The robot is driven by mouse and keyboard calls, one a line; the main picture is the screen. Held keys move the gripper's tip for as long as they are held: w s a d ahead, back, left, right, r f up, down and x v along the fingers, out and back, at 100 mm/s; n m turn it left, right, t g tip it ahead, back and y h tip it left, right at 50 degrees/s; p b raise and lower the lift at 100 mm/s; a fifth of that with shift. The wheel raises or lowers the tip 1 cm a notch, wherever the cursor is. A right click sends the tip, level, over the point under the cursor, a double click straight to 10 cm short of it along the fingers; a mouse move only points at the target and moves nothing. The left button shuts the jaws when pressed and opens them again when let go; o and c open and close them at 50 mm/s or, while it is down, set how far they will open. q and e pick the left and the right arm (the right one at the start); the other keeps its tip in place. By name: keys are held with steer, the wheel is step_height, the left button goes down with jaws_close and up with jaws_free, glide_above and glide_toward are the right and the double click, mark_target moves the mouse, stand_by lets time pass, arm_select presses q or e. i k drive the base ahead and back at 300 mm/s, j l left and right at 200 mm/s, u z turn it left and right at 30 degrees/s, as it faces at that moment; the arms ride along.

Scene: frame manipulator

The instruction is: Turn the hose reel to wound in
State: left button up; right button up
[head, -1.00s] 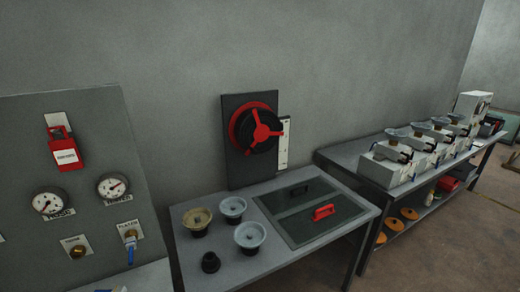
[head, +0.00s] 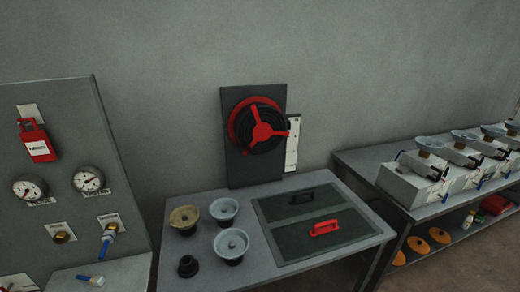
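The hose reel (head: 262,128) is a red disc with a three-spoked red hub over a dark coil. It is mounted on a dark upright board (head: 234,170) against the grey wall, behind the small table. A white strip with markings (head: 292,146) stands at the board's right edge. Its markings are too small to read. Neither of my grippers shows in the head view, and nothing touches the reel.
The grey table (head: 240,276) below the reel holds several bowl-topped pieces, a small black piece (head: 188,266) and a dark panel with a red handle (head: 325,228). A gauge panel (head: 66,120) stands left. A bench with white machines (head: 412,186) stands right.

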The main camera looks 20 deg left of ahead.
mark_target(258, 125)
steer(key=i+l, duration=0.4)
steer(key=l, duration=0.2)
steer(key=i+l+u, duration=0.1)
steer(key=l, duration=0.2)
steer(key=i, duration=0.05)
